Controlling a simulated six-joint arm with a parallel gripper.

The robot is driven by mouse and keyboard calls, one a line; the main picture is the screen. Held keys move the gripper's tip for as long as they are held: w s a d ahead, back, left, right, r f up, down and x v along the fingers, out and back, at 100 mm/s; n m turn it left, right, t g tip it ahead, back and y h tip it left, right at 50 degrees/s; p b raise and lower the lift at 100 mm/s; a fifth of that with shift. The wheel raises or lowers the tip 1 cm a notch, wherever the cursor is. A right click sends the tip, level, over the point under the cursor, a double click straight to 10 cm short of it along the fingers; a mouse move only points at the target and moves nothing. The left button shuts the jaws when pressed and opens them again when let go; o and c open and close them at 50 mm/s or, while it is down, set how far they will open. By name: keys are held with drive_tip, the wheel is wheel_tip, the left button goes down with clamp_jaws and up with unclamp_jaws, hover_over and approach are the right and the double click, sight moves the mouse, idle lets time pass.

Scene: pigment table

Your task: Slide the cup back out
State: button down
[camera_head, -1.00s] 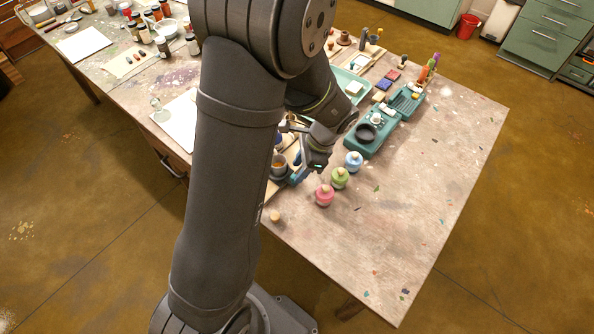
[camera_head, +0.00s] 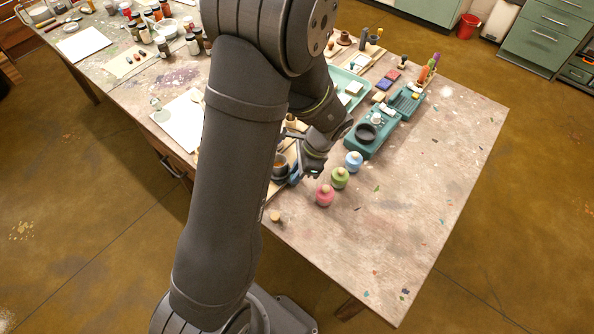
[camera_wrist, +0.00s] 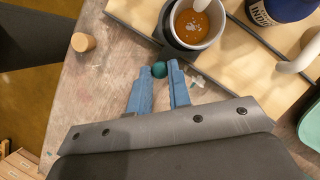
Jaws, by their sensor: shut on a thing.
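The cup (camera_wrist: 203,14) is light-rimmed with orange-brown pigment inside, and it sits in a dark round holder (camera_wrist: 172,30) at the top of the wrist view. The cup also shows beside my arm in the head view (camera_head: 281,161). A round teal knob (camera_wrist: 158,68) is at the near side of the holder. My gripper (camera_wrist: 162,71) has its blue fingers shut on the knob, just below the cup in the wrist view. Whether the cup is fixed to the holder cannot be seen. My arm hides part of this area in the head view.
A wooden board (camera_wrist: 140,12) lies under the holder. A dark-blue jar (camera_wrist: 277,10) and a white curved handle (camera_wrist: 299,52) stand to the right. A cork (camera_wrist: 83,42) is at the left.

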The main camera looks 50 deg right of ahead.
drive_tip(key=d, duration=1.6)
drive_tip(key=shift+d, duration=0.25)
drive_tip(key=c, duration=1.3)
unclamp_jaws()
drive_tip(key=shift+c, duration=0.2)
drive_tip(key=shift+r, duration=0.15)
drive_tip(key=v, duration=1.7)
drive_tip(key=shift+s, duration=0.1)
